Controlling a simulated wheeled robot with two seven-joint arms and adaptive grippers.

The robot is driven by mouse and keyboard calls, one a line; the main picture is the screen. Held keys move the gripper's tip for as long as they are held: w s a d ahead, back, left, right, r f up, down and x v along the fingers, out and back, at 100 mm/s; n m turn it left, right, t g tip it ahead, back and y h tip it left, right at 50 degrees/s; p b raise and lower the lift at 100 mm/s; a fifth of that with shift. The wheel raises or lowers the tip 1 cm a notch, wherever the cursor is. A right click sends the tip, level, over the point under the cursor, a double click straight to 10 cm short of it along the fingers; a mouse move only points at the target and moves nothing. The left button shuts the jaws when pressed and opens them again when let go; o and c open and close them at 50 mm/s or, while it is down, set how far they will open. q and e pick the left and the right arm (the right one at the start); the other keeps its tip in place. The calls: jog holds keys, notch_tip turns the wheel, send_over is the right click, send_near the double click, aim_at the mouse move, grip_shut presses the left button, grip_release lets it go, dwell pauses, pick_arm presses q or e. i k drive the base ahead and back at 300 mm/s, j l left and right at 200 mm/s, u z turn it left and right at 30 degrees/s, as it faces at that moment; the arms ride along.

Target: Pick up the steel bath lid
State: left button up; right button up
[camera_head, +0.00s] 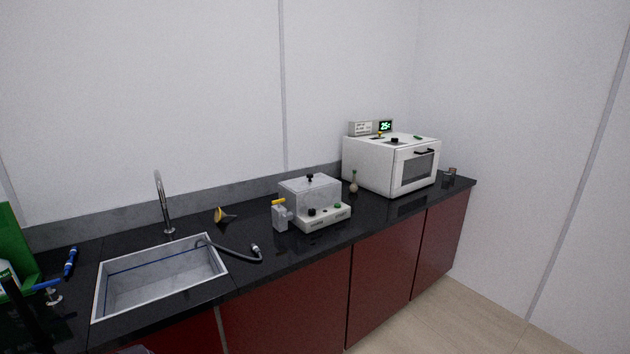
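The bath (324,219) stands on the black counter, right of the sink, with a white base and dark and green controls on its front. The steel bath lid (298,184) is a pale grey cover on top of it, with a small black knob (310,177) at its top. The lid appears to sit level on the bath; its exact lower edge is hard to make out. No gripper can be made out. A dark shape at the lower left edge is cut off and I cannot tell what it is.
A small grey device with a yellow top (280,216) stands close left of the bath. A small flask (353,182) and a white oven (370,165) are to its right. The sink (101,291), tap (162,205) and black hose (232,252) lie left.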

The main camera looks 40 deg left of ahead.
aim_at(310, 182)
jog(key=i+u, duration=0.2)
jog(key=i, duration=0.2)
jog(key=i+l+u, duration=0.45)
jog(key=i, duration=0.3)
